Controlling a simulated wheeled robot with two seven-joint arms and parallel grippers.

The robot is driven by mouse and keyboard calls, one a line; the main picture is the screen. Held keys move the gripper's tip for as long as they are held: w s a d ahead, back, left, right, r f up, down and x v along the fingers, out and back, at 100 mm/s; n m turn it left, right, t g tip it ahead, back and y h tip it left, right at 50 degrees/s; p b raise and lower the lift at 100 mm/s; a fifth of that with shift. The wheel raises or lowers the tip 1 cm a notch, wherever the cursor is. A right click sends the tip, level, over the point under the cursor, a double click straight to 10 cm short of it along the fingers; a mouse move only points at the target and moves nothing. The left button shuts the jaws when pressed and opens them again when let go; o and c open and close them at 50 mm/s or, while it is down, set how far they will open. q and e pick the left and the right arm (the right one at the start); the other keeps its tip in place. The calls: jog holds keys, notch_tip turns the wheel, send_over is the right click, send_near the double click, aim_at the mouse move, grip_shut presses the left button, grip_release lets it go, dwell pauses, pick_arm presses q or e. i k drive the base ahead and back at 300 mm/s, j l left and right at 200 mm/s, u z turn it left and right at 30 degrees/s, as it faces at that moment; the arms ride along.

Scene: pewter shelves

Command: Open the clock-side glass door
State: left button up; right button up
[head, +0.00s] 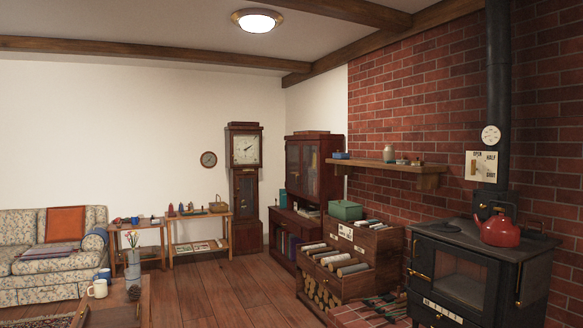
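A dark wood cabinet (308,140) stands against the right wall near the far corner, just right of the tall clock (246,180). Its upper part has glass doors that face left and are seen at a slant. The clock-side glass door (293,166) is the one nearer the corner. It appears closed, but it is small and dark here. Neither of my grippers is in view.
A low wood unit with rolled papers and logs (333,270) stands in front of the cabinet on the right. A black stove (460,275) with a red kettle (497,231) is nearer right. A small table (112,305) is at lower left. The wood floor (215,290) between is clear.

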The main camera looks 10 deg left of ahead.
aim_at(287, 143)
jog(key=i+l+z, duration=0.15)
jog(key=i, duration=0.5)
jog(key=i+u, duration=0.2)
jog(key=i, duration=0.35)
jog(key=i+l+u, duration=0.15)
jog(key=i, duration=0.4)
jog(key=i+l+u, duration=0.2)
jog(key=i, duration=0.35)
jog(key=i+u, duration=0.5)
jog(key=i, duration=2.4)
jog(key=i+z, duration=0.15)
jog(key=i, duration=0.55)
jog(key=i+j+z, duration=0.15)
jog(key=i, duration=0.6)
jog(key=i+z, duration=0.4)
jog(key=i, duration=0.2)
jog(key=i+j+z, duration=0.2)
jog(key=i+z, duration=0.2)
jog(key=i, duration=0.15)
jog(key=i+j+z, duration=0.1)
jog(key=i+z, duration=0.3)
jog(key=i+j+z, duration=0.2)
jog(key=i+z, duration=0.15)
jog(key=i+j+z, duration=0.4)
jog(key=k+l, duration=0.05)
